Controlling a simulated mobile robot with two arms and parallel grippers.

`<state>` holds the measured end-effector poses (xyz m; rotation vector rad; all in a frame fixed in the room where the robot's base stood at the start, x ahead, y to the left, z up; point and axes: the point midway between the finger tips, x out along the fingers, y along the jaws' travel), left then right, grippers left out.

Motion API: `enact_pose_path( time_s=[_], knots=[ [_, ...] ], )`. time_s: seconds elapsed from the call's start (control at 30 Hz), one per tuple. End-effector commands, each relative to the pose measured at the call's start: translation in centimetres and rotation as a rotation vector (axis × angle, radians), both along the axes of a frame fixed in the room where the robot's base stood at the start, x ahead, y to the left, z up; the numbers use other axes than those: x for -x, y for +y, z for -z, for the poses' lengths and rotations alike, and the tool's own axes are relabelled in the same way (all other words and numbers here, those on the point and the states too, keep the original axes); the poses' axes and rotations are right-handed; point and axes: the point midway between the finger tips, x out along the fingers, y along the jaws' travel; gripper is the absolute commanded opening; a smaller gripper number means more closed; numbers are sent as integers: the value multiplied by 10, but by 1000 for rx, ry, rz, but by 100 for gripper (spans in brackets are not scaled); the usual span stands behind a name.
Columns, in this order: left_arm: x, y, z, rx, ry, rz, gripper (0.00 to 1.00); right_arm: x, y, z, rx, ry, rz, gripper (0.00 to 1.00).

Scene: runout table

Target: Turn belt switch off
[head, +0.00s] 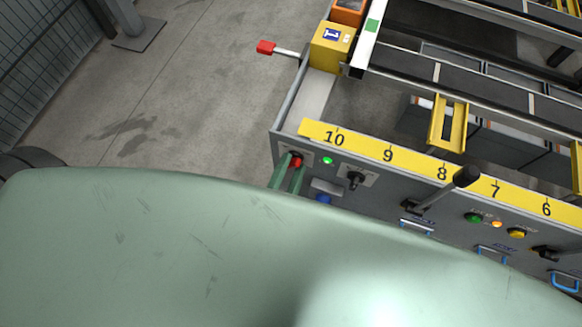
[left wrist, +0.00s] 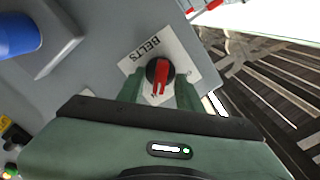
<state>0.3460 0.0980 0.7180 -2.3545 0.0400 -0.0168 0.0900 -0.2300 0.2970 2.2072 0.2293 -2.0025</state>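The belt switch (left wrist: 158,75) is a red handle on a round black base, on a white plate marked BELTS (left wrist: 150,54) in the left wrist view. Its red handle points down that picture, towards my gripper. In the head view the red switch (head: 296,161) is at the left end of the grey control panel. My left gripper (head: 288,170) has its two green fingers apart at the switch. In the left wrist view the gripper (left wrist: 160,90) has one finger on each side of the handle, with a gap showing. My right gripper is not in view.
A green lamp (head: 327,160), a black knob (head: 355,179) and a blue button (head: 323,199) sit near the switch. A black-knobbed lever (head: 466,177) sticks out farther right. A yellow numbered scale (head: 415,167) runs above the panel. Bare floor (head: 190,100) lies left.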

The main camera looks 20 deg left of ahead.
Motion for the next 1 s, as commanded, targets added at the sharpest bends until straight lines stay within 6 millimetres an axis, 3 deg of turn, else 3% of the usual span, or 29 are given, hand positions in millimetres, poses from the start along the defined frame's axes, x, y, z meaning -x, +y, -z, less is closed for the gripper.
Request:
enact_pose_path(
  time_s=[0.1,0.2,0.23,0.63,1.0],
  knots=[
    [0,0,0,0,0,0,33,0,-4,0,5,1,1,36],
    [0,0,0,1,0,0,5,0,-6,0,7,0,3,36],
    [0,0,0,1,0,0,0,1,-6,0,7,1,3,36],
    [0,0,-1,39,1,0,0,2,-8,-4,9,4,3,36],
    [0,0,-4,290,11,1,0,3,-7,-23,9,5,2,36]
  ],
)
